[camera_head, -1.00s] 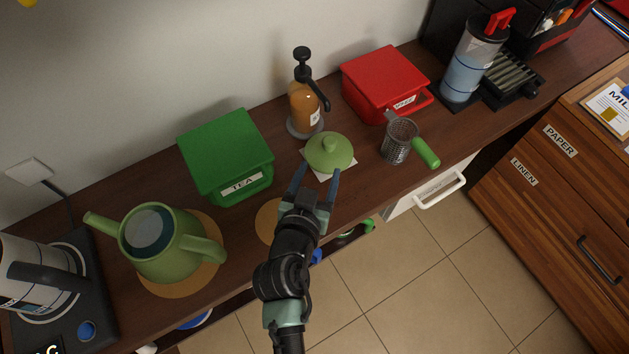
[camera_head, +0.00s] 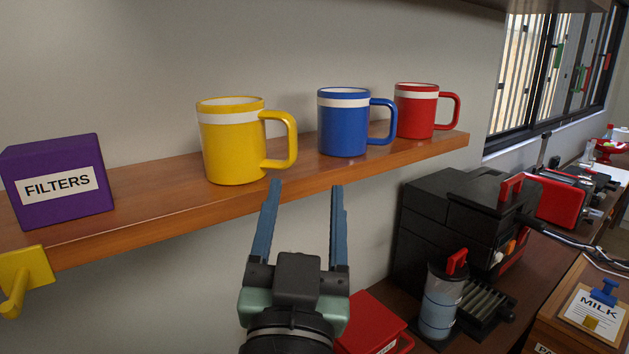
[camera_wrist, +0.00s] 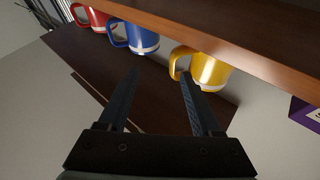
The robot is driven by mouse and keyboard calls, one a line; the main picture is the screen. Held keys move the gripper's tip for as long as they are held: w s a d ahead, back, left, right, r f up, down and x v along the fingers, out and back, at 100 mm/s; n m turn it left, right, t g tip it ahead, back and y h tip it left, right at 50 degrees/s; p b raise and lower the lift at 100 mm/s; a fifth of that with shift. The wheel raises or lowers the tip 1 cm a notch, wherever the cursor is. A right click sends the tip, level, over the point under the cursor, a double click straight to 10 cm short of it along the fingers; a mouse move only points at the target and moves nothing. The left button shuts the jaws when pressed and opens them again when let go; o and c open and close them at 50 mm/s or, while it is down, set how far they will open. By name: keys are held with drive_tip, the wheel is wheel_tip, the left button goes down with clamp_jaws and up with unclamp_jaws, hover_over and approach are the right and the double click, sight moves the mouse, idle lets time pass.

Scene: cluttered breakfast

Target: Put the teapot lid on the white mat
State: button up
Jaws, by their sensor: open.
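The teapot lid, the white mat and the green teapot are not in either view now. My gripper (camera_head: 306,188) is raised in front of the wall shelf, with its two blue fingers apart and nothing between them. In the wrist view the gripper (camera_wrist: 160,75) is also open and empty.
The wooden shelf (camera_head: 150,217) holds a yellow mug (camera_head: 232,150), a blue mug (camera_head: 343,125), a red mug (camera_head: 415,112) and a purple FILTERS box (camera_head: 60,182). Below right are a red box (camera_head: 372,322), a black machine (camera_head: 440,215) and a clear canister (camera_head: 438,308).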

drive_tip(key=s+r+n+t, duration=0.1)
drive_tip(key=s+r+t, duration=0.1)
drive_tip(key=s+r, duration=0.3)
drive_tip(key=s+d+r+n+t+y, duration=0.1)
drive_tip(key=s+r+t, duration=0.2)
drive_tip(key=r, duration=0.9)
drive_tip(key=shift+s+r+y, duration=0.3)
drive_tip(key=shift+s, duration=0.8)
wheel_tip(320, 180, up, 10)
drive_tip(key=p, duration=1)
drive_tip(key=shift+f, duration=0.1)
